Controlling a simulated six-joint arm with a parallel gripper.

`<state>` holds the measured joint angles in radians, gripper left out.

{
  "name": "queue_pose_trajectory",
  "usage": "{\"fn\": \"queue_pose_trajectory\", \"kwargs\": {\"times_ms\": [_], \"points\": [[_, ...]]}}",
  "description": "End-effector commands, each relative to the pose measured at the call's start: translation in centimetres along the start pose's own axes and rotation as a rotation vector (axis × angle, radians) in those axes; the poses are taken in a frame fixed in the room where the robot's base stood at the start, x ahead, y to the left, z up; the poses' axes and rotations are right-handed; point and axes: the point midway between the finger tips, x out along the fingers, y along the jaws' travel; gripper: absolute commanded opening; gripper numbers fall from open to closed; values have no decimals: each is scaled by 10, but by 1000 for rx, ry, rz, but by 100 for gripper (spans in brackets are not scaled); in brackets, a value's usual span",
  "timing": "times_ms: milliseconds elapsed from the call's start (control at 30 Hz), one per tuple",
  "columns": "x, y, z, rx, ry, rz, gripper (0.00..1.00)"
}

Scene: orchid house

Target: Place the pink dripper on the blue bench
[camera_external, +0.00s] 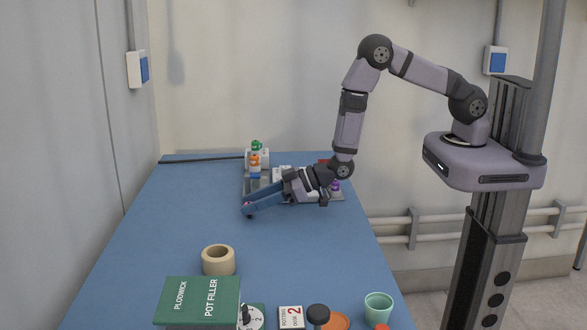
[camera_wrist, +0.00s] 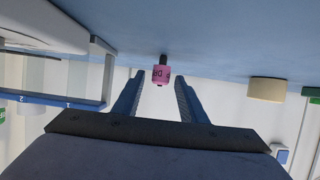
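The pink dripper (camera_wrist: 161,74) is a small pink cylinder with dark lettering and a dark tip. In the wrist view, which looks upside down, it stands against the blue bench (camera_wrist: 215,40). My gripper (camera_wrist: 160,76) is open, with a finger on each side of the dripper and a visible gap to both. I cannot tell whether the dripper is between the fingertips or just beyond them. In the external view my gripper (camera_external: 248,208) is low over the blue bench (camera_external: 180,220), with a small pinkish bit of the dripper (camera_external: 250,212) at its tips.
A grey tray with bottles (camera_external: 254,165) stands behind my gripper, partly hidden by my arm. A tape roll (camera_external: 218,261), a green book (camera_external: 200,300), a label block (camera_external: 291,317) and a mint cup (camera_external: 378,308) are near the front. The bench's left side is clear.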

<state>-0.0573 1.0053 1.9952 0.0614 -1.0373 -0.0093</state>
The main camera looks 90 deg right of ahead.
Motion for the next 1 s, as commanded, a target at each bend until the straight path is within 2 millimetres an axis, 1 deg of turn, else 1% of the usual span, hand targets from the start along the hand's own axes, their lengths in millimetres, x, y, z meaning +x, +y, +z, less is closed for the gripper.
{"fn": "queue_pose_trajectory", "kwargs": {"times_ms": [400, 600, 800, 1000], "points": [[-61, 0, 2, 0, 1, -1, 38], [-87, 0, 1, 1, 1, 0, 38], [-103, 0, 1, 1, 0, 0, 38], [-107, 0, 0, 0, 0, 0, 38]]}}
